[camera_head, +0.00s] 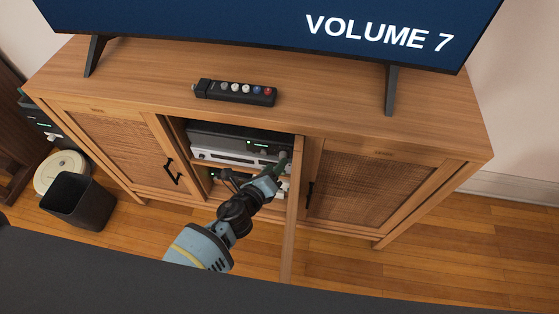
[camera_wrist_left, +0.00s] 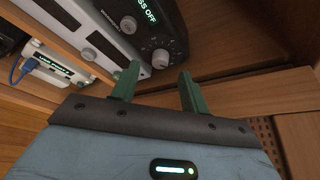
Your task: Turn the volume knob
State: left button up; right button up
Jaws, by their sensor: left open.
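The television (camera_head: 270,25) shows "VOLUME 7". A black stereo unit (camera_head: 215,137) with a small green display sits above a silver unit (camera_head: 225,158) inside the open middle bay of the cabinet. Contact cannot be told.
The wooden cabinet (camera_head: 150,75) has an open middle door (camera_head: 293,210) just right of my left arm. A remote (camera_head: 235,92) lies on top. A black bin (camera_head: 78,202) and a round cream object (camera_head: 60,170) stand at the left. A white box with a blue cable (camera_wrist_left: 48,68) sits lower.

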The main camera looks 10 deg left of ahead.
aim_at(283, 156)
pick_arm(q)
jog(key=shift+b+x, duration=0.45)
jog(key=shift+x, duration=1.35)
pick_arm(e)
jog(key=shift+w+f, duration=0.25)
jog(key=shift+w, duration=0.3)
pick_arm(q)
jog(key=shift+c, duration=0.5)
pick_arm(e)
jog(key=shift+s, duration=0.1)
